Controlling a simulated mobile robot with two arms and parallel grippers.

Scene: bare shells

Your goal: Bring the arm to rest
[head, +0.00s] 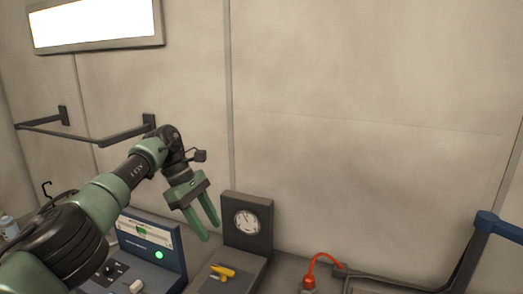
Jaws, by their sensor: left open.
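My left arm (105,203) is green and black and reaches in from the lower left. Its left gripper (208,231) has two green fingers pointing down and slightly right. The fingers are apart, with nothing between them. The gripper is raised above the equipment, just left of a dark box with a round dial (247,222) in this view. Whether it touches the box cannot be told, but a gap shows. My right gripper is not in view.
A blue panel (168,254) with a green light stands behind the arm. A yellow handle (222,271) lies below the dial box. A red curved piece (318,262) stands right of it. A dark rail (85,137) runs along the wall. Open space lies above the equipment.

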